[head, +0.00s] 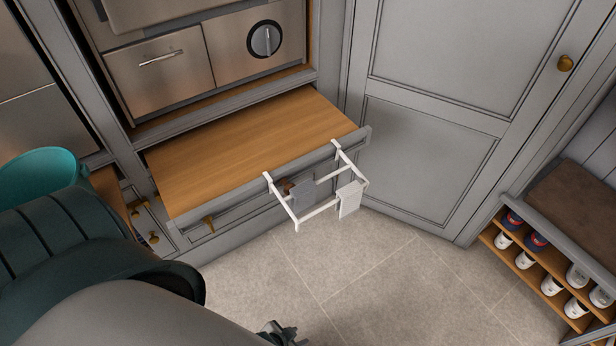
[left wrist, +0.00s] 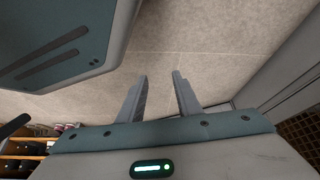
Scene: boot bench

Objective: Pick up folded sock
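A white rack (head: 320,209) hangs over the front of the pulled-out wooden-topped drawer. Either could be the folded sock; I cannot tell which. My left gripper (head: 284,334) is at the bottom edge of the head view, well apart from the rack. In the left wrist view the left gripper (left wrist: 160,77) is open and empty, with bare floor between its fingers. My right gripper is in neither view.
The drawer (head: 250,140) juts out under a steel appliance (head: 205,60). A grey cabinet door (head: 425,140) stands to its right. A bench with shoe cubbies (head: 540,275) is at the lower right. The tiled floor (head: 390,280) between is clear.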

